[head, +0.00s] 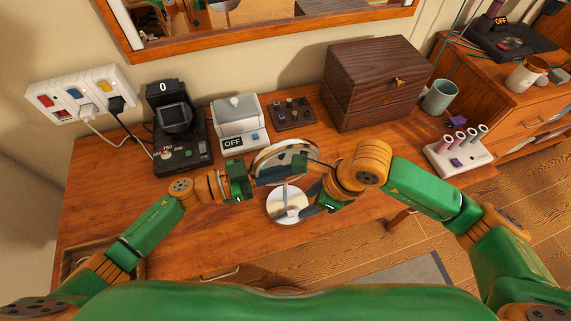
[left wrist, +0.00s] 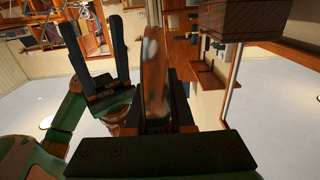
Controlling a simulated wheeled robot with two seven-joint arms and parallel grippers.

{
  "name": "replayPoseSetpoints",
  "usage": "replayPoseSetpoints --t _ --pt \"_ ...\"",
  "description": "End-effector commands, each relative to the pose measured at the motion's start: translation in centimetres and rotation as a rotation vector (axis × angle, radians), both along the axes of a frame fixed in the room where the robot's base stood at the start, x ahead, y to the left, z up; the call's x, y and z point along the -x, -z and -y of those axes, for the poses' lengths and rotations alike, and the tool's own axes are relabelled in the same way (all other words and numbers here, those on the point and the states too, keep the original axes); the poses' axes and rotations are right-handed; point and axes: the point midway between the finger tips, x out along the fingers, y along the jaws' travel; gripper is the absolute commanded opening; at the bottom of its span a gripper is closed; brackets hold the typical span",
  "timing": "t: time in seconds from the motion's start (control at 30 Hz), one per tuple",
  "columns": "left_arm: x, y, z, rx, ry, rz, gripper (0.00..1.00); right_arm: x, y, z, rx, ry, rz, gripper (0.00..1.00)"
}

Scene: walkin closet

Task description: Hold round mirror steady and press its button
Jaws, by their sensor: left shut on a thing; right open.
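The round mirror (head: 270,158) stands on the wooden desk, its reflective disc above a pale round base (head: 286,205). My left gripper (head: 270,174) comes in from the left and is shut on the mirror's rim. In the left wrist view the mirror (left wrist: 155,70) shows edge-on between the dark fingers of my left gripper (left wrist: 165,108). My right gripper (head: 312,186) is open just right of the mirror, with nothing between its fingers. In the left wrist view my right gripper (left wrist: 102,60) shows two parted fingers beside the mirror. I cannot make out the mirror's button.
Behind the mirror stand a white device marked OFF (head: 240,125), a small dark knob panel (head: 290,114) and a dark wooden box (head: 375,85). A black device (head: 178,130) is at left. A cup (head: 439,97) and a white holder (head: 458,152) are at right.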

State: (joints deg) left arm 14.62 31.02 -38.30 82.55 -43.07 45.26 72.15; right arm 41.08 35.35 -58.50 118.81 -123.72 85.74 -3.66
Motion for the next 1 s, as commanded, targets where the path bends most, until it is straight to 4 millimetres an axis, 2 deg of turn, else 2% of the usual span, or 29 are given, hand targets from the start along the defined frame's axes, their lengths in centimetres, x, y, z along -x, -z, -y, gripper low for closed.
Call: replayPoseSetpoints --t 0.77,0.8,0.97,1.0 --pt "0.02 0.05 0.00 -0.001 0.000 0.000 0.00 0.00 0.01 0.00 0.000 0.000 0.000 0.50" --pt "0.02 0.06 0.00 -0.001 0.000 0.000 0.00 0.00 0.01 0.00 0.000 0.000 0.000 0.47" --pt "0.02 0.06 0.00 -0.001 0.000 0.000 0.00 0.00 0.01 0.00 0.000 0.000 0.000 0.04" --pt "0.02 0.06 0.00 -0.001 0.000 0.000 0.00 0.00 0.01 0.00 0.000 0.000 0.000 0.00"
